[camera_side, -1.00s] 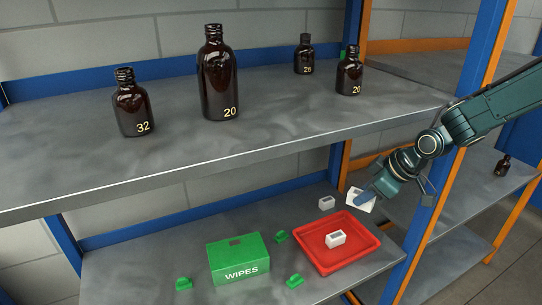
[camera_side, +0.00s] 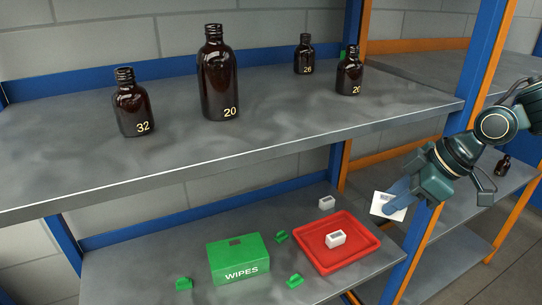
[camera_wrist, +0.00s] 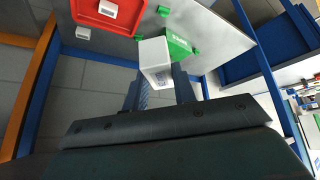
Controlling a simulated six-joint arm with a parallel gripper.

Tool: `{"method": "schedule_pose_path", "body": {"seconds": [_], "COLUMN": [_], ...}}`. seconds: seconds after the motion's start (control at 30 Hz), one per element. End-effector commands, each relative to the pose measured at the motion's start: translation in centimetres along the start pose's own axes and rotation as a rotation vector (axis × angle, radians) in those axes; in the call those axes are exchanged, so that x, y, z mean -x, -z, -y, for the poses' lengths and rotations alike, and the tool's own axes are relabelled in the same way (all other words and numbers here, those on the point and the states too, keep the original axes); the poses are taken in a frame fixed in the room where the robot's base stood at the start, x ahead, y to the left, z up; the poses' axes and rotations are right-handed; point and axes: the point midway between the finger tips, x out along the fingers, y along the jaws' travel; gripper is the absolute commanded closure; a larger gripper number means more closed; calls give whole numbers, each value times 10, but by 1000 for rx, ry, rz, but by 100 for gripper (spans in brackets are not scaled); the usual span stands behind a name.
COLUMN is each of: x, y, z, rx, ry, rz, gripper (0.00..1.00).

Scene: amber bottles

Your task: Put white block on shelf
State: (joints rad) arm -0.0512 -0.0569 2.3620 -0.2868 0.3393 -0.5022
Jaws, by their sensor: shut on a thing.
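My gripper (camera_side: 397,199) is shut on a white block (camera_side: 381,209) at the right of the side view, in the air just right of the red tray (camera_side: 371,253). In the wrist view the held white block (camera_wrist: 153,53) sits between the fingertips of my gripper (camera_wrist: 160,80). A second white block (camera_side: 335,239) lies in the red tray. A third (camera_side: 326,202) stands on the lower shelf (camera_side: 160,245) behind the tray. The upper shelf (camera_side: 180,160) is above and left of my gripper.
Several amber bottles stand on the upper shelf, including a large one (camera_side: 217,80) and one marked 32 (camera_side: 132,103). The front middle of that shelf is clear. A green wipes box (camera_side: 238,258) and small green pieces (camera_side: 295,281) sit on the lower shelf. A blue post (camera_side: 415,245) stands near my gripper.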

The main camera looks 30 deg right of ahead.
Motion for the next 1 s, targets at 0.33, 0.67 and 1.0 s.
{"method": "schedule_pose_path", "body": {"seconds": [0.33,0.67,1.0], "x": [51,88,121], "y": [59,99,141], "z": [23,47,74], "rx": [-138,-257,-372], "ry": [-75,-138,-198], "rz": [4,13,21], "gripper": [97,97,97]}}
